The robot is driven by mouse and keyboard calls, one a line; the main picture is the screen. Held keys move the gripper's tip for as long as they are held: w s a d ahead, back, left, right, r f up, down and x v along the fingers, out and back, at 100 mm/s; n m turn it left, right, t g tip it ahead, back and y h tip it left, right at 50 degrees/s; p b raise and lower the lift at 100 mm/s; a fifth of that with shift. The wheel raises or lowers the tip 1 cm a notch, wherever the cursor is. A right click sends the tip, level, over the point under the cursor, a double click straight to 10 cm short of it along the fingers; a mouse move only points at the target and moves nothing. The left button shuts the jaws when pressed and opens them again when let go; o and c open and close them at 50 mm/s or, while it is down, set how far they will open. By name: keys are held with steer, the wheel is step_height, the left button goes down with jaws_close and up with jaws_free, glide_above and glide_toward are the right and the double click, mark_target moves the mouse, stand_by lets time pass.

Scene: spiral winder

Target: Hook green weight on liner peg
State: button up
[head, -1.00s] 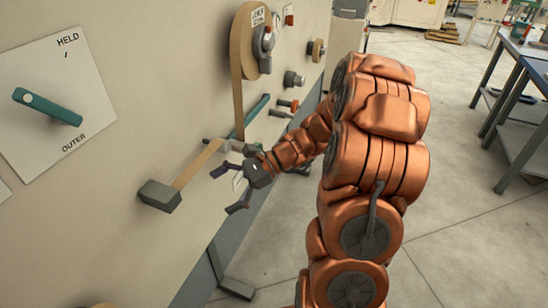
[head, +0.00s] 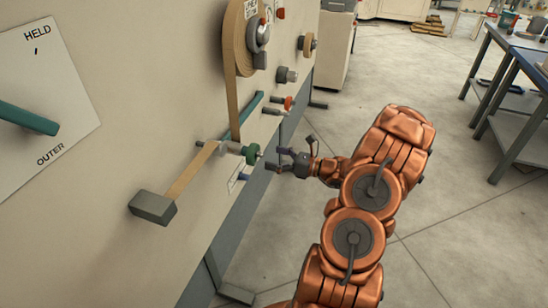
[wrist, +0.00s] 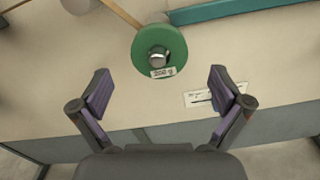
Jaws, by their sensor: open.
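The green weight (head: 252,153) is a round disc on the machine face, beside the end of a grey arm where the tan strips meet. In the wrist view the green disc (wrist: 174,38) has a silver knob showing at its centre and a small white tag at its lower edge. My gripper (head: 278,159) is open and empty, just right of the disc and apart from it. In the wrist view my gripper's fingers (wrist: 158,82) are spread wide below the disc. Which peg bears the disc is hard to tell.
A tan roll (head: 237,45) sits above on the panel, and a grey block (head: 153,207) at lower left. A teal bar (head: 249,112) runs behind the strip. Orange-tipped and grey knobs (head: 286,75) stick out nearby.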

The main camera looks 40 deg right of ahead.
mark_target(254, 153)
steer(key=shift+p+x, duration=0.4)
steer(key=shift+x, duration=3.05)
steer(key=c, duration=1.8)
